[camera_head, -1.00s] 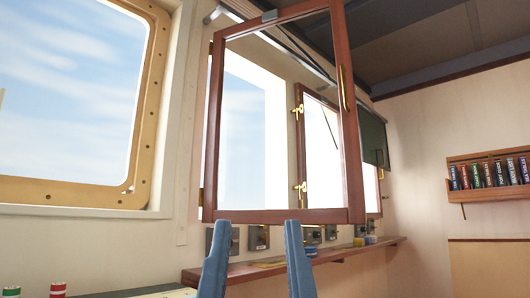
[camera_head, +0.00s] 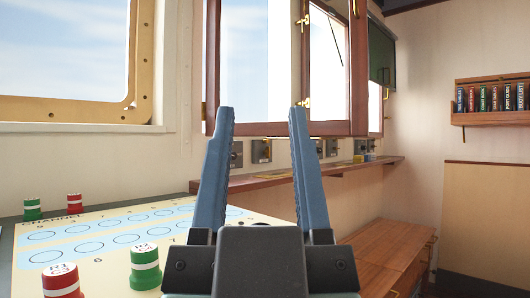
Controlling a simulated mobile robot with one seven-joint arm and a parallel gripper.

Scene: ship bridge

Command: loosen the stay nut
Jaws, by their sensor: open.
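My gripper (camera_head: 262,112) points up in the lower middle of the view, its two blue fingers apart and nothing between them. Behind the fingers, a wooden casement window (camera_head: 358,70) stands swung open, with its upper part cut off by the picture's top edge. Small brass fittings (camera_head: 304,103) show on the wooden frame beyond the glass. I cannot make out a stay nut on any of these; the upper fittings are out of view. The fingers overlap the window's lower edge in the picture, but I cannot tell the distance.
A channel panel (camera_head: 120,238) with red and green capped pieces (camera_head: 145,266) lies at lower left. A narrow wooden shelf (camera_head: 340,168) runs under the window, with switch boxes (camera_head: 261,151) above it. A wooden cabinet (camera_head: 385,250) and a book rack (camera_head: 490,118) are at right.

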